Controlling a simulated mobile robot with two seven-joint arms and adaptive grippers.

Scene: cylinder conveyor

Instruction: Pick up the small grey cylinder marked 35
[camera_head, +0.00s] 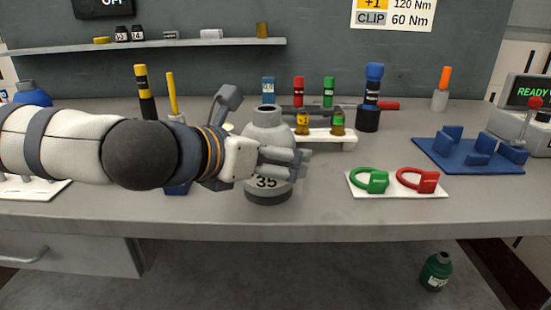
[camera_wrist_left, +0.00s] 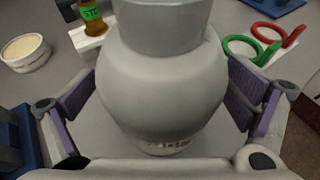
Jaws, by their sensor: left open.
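The grey cylinder marked 35 (camera_head: 267,122) stands upright on the bench near its front edge, with a narrow neck and a dark band bearing the number low on its body. My left gripper (camera_head: 285,162) comes in from the left, across the middle of the cylinder. In the left wrist view the cylinder (camera_wrist_left: 165,85) fills the middle of the picture. The two purple-padded fingers of my left gripper (camera_wrist_left: 165,110) stand open, one on each side of it, with gaps visible. My right gripper is not in view.
Red and green clips (camera_head: 420,181) lie on a white plate to the right. A blue fixture (camera_head: 435,152) is farther right. Behind the cylinder stands a white rack (camera_head: 345,136) with coloured vials. A green bottle (camera_head: 436,271) is on the floor below the bench (camera_head: 330,215).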

